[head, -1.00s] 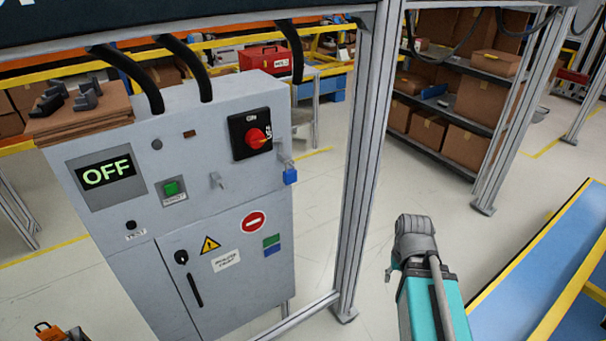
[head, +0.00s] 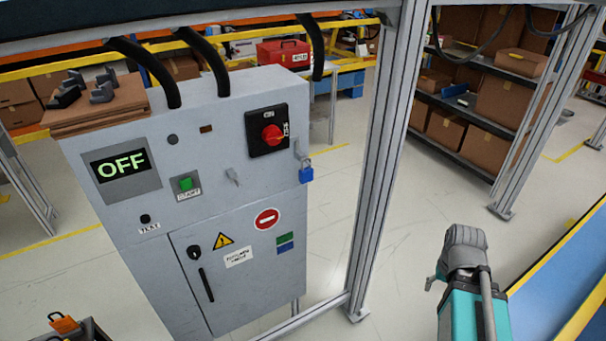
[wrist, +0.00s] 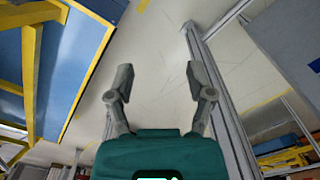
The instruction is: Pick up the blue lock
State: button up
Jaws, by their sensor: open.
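The blue lock (head: 306,174) hangs on the right side of the grey control cabinet (head: 215,262), just below and right of the red rotary switch (head: 271,134). My gripper (wrist: 157,82) shows in the wrist view with its two fingers spread and nothing between them. In the head view my arm is at the lower right, well apart from the lock, with the metal post between them. The lock does not show clearly in the wrist view.
A metal frame post (head: 381,170) stands right of the cabinet. A blue conveyor with yellow edges (head: 570,262) is at the right. Shelves with cardboard boxes (head: 452,136) stand behind. An orange padlock-like item (head: 64,323) is at the lower left. Open floor lies around the post.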

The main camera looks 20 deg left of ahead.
jog(key=shift+o, duration=1)
jog(key=shift+w+a, duration=0.1)
jog(key=shift+a, duration=0.1)
jog(key=shift+o, duration=0.3)
jog(key=shift+w+a+r+m+t+y+p, duration=0.15)
jog(key=shift+w+r+m+t+y+p, duration=0.25)
jog(key=shift+m, duration=0.2)
jog(key=m+t+y+p, duration=0.8)
jog(key=m+y, duration=0.1)
jog(key=m, duration=1.6)
send_near(308, 172)
jog(key=s+d, duration=0.2)
jog(key=shift+w+r, duration=0.2)
jog(key=shift+r, duration=0.2)
jog(key=b+x, duration=0.2)
jog(key=x, duration=0.5)
jog(key=shift+w+a+f+b, duration=0.1)
jog(key=shift+w+a+b, duration=0.15)
jog(key=shift+b, duration=0.15)
jog(key=shift+w+a+f, duration=0.1)
jog(key=shift+w+a, duration=0.1)
jog(key=shift+a, duration=0.15)
